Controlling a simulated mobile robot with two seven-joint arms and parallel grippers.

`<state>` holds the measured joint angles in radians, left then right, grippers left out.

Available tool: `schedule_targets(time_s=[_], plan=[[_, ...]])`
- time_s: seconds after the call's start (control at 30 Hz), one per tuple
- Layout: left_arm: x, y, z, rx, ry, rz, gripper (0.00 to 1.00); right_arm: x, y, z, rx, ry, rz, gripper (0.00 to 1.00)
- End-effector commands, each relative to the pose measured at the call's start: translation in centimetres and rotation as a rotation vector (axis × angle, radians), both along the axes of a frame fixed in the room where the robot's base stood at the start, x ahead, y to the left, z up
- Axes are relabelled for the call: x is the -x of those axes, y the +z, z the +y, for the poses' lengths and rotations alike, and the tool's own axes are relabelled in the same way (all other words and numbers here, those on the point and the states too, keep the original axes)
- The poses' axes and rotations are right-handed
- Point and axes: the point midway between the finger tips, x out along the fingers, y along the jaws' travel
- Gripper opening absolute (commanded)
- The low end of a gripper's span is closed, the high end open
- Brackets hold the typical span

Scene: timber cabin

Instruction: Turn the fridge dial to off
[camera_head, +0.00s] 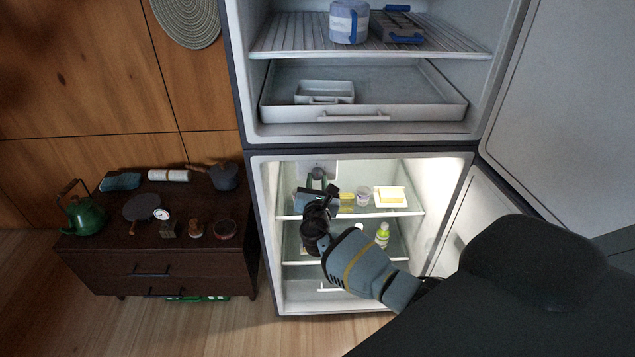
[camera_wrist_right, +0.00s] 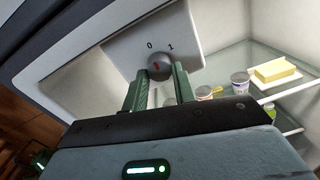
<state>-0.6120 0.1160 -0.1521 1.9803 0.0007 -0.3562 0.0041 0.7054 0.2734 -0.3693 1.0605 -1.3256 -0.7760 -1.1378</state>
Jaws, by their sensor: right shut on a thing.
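The fridge dial (camera_wrist_right: 159,65) is a round grey knob with a red mark, on a pale panel (camera_wrist_right: 125,48) inside the lower compartment. The digits 0 and 1 stand just above it, 0 on the left and 1 on the right. The exact direction of the red mark is hard to tell. My right gripper (camera_wrist_right: 161,74) has its two green fingers on either side of the dial and is shut on it. In the head view my right gripper (camera_head: 324,190) reaches into the upper left of the lit lower compartment. My left gripper is not in view.
Butter (camera_head: 391,195) and small tubs stand on the glass shelf right of my gripper; a green bottle (camera_head: 382,235) stands below. The lower door (camera_head: 478,215) is open on the right. A dark cabinet (camera_head: 160,260) with kitchenware stands left of the fridge.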

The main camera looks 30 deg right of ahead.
Motion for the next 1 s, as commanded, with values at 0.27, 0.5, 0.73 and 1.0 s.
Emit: schedule_targets(time_s=[0.27,0.5,0.73,1.0], plan=[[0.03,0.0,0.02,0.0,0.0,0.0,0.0,0.02,-0.06,-0.01,0.012,0.0,0.008,0.04],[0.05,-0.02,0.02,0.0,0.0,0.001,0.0,0.02,-0.06,-0.01,0.012,0.0,0.008,0.34],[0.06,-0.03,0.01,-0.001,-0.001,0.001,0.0,0.01,-0.04,0.0,0.01,0.0,0.007,0.49],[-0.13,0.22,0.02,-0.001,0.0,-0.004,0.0,0.48,0.02,0.34,0.01,0.0,0.005,0.49]])
